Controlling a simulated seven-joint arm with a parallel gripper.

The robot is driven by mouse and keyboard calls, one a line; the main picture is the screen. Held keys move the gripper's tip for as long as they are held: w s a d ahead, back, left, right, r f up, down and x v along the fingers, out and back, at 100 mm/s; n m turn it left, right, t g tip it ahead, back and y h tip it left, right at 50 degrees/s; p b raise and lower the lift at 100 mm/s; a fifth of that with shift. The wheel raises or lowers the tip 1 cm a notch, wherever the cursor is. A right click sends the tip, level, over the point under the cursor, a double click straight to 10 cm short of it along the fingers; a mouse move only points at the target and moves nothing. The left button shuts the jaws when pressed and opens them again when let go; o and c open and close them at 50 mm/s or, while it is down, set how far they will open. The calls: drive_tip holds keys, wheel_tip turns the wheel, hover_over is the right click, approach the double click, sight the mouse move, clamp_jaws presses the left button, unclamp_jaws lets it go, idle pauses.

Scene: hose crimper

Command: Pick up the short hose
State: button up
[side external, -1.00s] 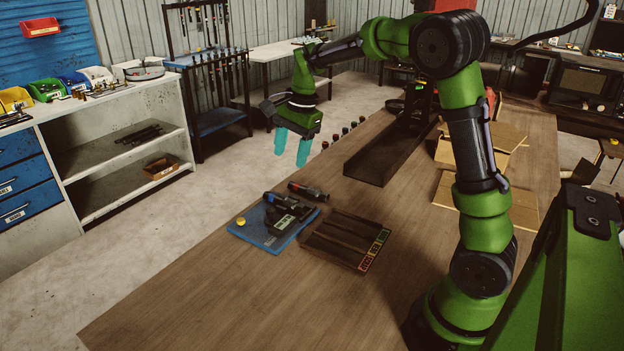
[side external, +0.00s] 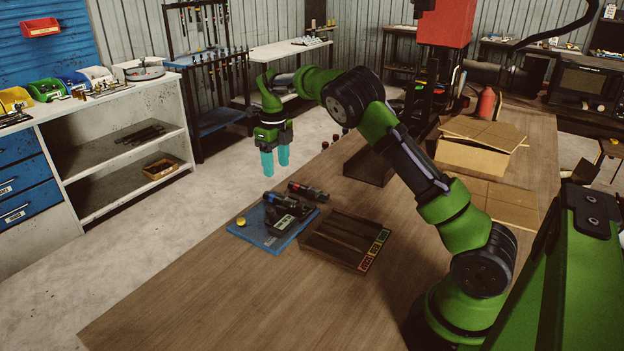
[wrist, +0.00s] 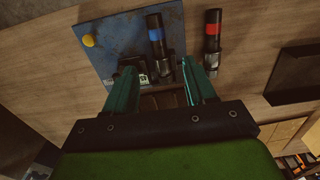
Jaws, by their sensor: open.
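Two short black hose pieces lie close together. One with a blue band (wrist: 155,34) lies on the blue plate (wrist: 110,38), by the dark crimping tool (side external: 288,211). The other, with a red band (wrist: 213,29), lies on the bare table just right of the plate; it also shows in the side view (side external: 308,192). I cannot tell which is the shorter. My gripper (side external: 275,168) is open and empty, its teal fingers pointing down above the plate and hoses. In the wrist view, the fingers (wrist: 159,75) partly hide the tool.
A yellow knob (side external: 241,222) sits on the plate's corner. A dark slotted tray (side external: 332,248) with coloured labels lies in front. A black tray (side external: 370,168) and cardboard boxes (side external: 475,157) stand farther back. The table's front left is clear.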

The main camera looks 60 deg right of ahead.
sight(277, 196)
wheel_tip(277, 196, down, 10)
drive_tip(key=shift+w+a+f, duration=0.1)
drive_tip(key=shift+a+f, duration=0.05)
drive_tip(key=shift+f, duration=0.05)
idle(0.3)
drive_tip(key=shift+c, duration=0.4)
clamp_jaws()
